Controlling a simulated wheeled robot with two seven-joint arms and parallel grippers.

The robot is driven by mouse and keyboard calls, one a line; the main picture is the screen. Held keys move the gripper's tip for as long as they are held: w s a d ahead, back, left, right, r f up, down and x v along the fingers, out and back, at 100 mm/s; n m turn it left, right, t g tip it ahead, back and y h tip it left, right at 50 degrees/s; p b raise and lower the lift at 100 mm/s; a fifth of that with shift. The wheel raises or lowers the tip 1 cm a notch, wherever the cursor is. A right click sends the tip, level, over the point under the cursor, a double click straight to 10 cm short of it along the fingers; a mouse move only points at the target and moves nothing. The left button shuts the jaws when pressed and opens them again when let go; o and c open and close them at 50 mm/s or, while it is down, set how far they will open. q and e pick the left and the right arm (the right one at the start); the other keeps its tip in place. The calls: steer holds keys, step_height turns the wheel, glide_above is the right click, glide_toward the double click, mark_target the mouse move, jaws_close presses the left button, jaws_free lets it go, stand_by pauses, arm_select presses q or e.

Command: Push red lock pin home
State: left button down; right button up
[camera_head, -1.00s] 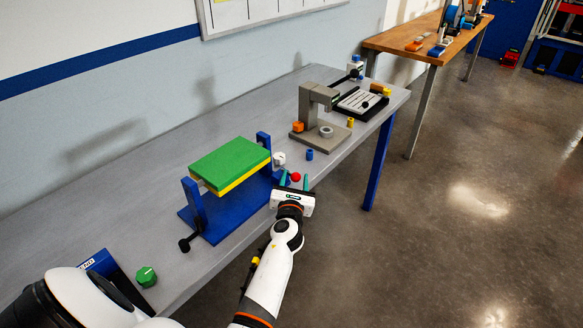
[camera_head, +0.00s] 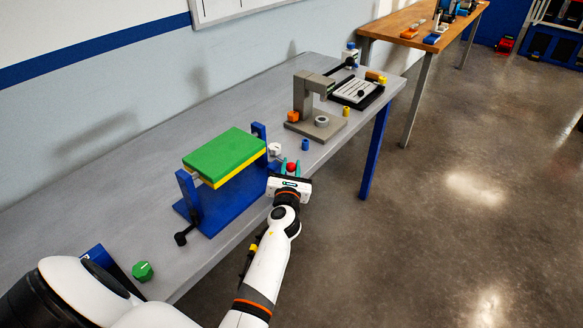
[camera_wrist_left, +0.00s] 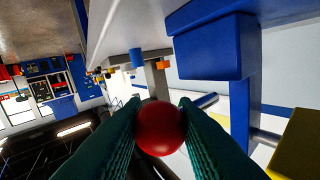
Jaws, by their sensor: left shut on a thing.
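The red lock pin shows as a round red knob (camera_head: 291,167) beside the near right end of the blue fixture (camera_head: 225,208). My left gripper (camera_head: 291,168) is shut on this knob, with a teal finger on each side. In the left wrist view the red knob (camera_wrist_left: 160,128) sits between the dark green ribbed fingertips. A green plate (camera_head: 224,154) over a yellow layer (camera_head: 240,170) lies on the fixture. My right gripper is not in view.
A white knob (camera_head: 274,149) is close to the gripper. A black-tipped handle (camera_head: 181,239) sticks out at the fixture's front. A blue cylinder (camera_head: 305,144) and a grey stand (camera_head: 316,127) are farther along the grey table (camera_head: 130,187). A green knob (camera_head: 142,271) lies at the near left.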

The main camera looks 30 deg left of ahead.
arm_select(q)
steer(key=shift+a, duration=1.1)
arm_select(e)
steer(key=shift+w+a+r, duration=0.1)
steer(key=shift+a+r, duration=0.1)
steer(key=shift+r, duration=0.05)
arm_select(q)
steer(key=shift+r, duration=0.1)
steer(key=c, duration=1.4)
jaws_free()
steer(key=shift+o, duration=1.2)
steer(key=shift+w+a, duration=0.1)
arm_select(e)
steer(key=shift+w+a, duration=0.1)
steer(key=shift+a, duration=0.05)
arm_select(q)
steer(key=v, duration=1.2)
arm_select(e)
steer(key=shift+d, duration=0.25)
